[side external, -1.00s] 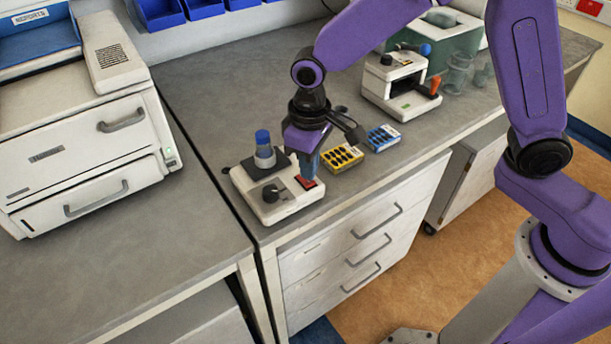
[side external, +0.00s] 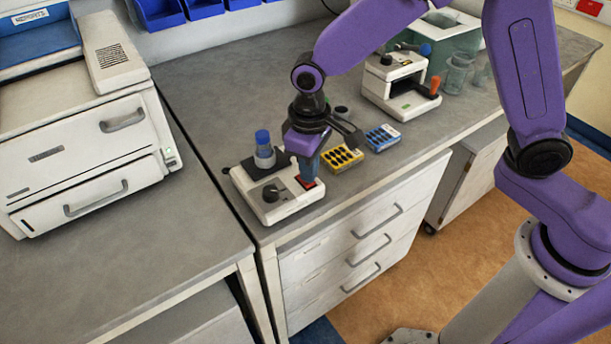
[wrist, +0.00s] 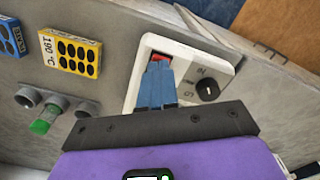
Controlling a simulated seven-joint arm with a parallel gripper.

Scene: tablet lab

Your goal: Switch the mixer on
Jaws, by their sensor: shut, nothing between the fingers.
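The mixer (side external: 273,211) is a white box near the bench's front edge, with a black knob and a red switch (side external: 308,183) on its top. It also shows in the wrist view (wrist: 219,68), with its dial knob (wrist: 207,88). A blue-capped bottle (side external: 263,148) stands on the dark plate at the mixer's back. My gripper (side external: 306,178) is shut and empty, pointing down at the red switch. In the wrist view its blue fingertips (wrist: 158,67) are at the switch and cover most of it. I cannot tell whether they touch it or how the switch is set.
Yellow (side external: 342,157) and blue (side external: 383,137) blister packs lie right of the mixer. A white machine with an orange handle (side external: 436,85) and clear beakers (side external: 457,72) stand further back. A large white cabinet (side external: 90,130) stands on the left bench.

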